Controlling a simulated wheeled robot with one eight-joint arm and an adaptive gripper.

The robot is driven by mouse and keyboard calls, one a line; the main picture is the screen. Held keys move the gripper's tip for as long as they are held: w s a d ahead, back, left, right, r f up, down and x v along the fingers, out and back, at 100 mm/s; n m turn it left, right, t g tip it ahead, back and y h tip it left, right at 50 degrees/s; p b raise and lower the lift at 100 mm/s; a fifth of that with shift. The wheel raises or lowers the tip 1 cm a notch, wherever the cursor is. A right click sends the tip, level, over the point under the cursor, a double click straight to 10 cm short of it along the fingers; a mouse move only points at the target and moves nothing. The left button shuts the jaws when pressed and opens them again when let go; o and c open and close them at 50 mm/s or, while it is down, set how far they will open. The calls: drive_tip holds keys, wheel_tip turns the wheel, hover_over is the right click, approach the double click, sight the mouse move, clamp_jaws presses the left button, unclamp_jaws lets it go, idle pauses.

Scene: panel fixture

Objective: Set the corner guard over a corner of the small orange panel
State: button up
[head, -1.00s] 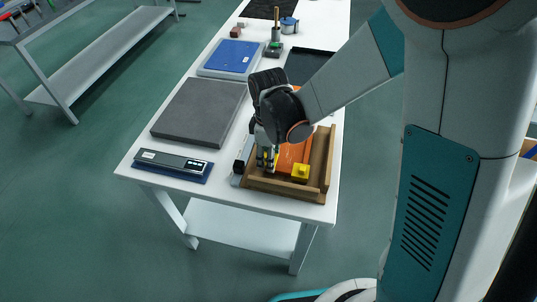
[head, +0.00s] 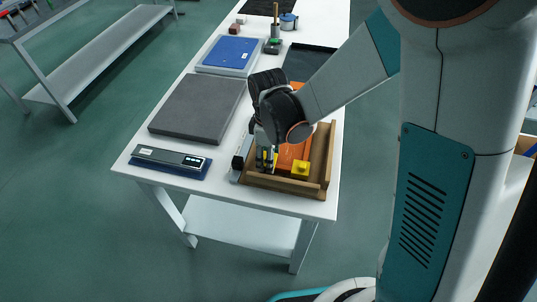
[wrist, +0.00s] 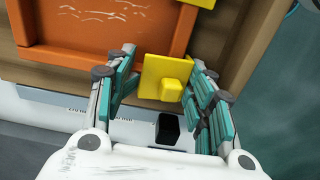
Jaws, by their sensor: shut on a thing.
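The orange panel (head: 292,152) lies in a wooden tray-like fixture (head: 320,172); the panel also shows in the wrist view (wrist: 110,25). My gripper (head: 266,168) is at the panel's near left corner in the head view. In the wrist view my gripper (wrist: 163,82) is shut on a yellow corner guard (wrist: 153,70) with a raised block on it. The guard overlaps the panel's corner in this view; I cannot tell whether it is seated. A second yellow guard (head: 301,168) sits at the panel's near right corner, and its edge shows in the wrist view (wrist: 203,3).
A black block (wrist: 167,128) lies just outside the fixture. A small scale-like device (head: 172,160) and a dark grey slab (head: 198,108) lie to the left on the white table (head: 225,192). A blue-topped item (head: 230,52) is further back.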

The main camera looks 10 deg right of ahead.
drive_tip(key=shift+o, duration=0.5)
drive_tip(key=shift+s+f+b, duration=0.15)
drive_tip(key=shift+f+b, duration=0.25)
drive_tip(key=shift+f, duration=0.1)
drive_tip(key=o, duration=1.5)
drive_tip(key=shift+c, duration=0.2)
drive_tip(key=shift+r, duration=0.1)
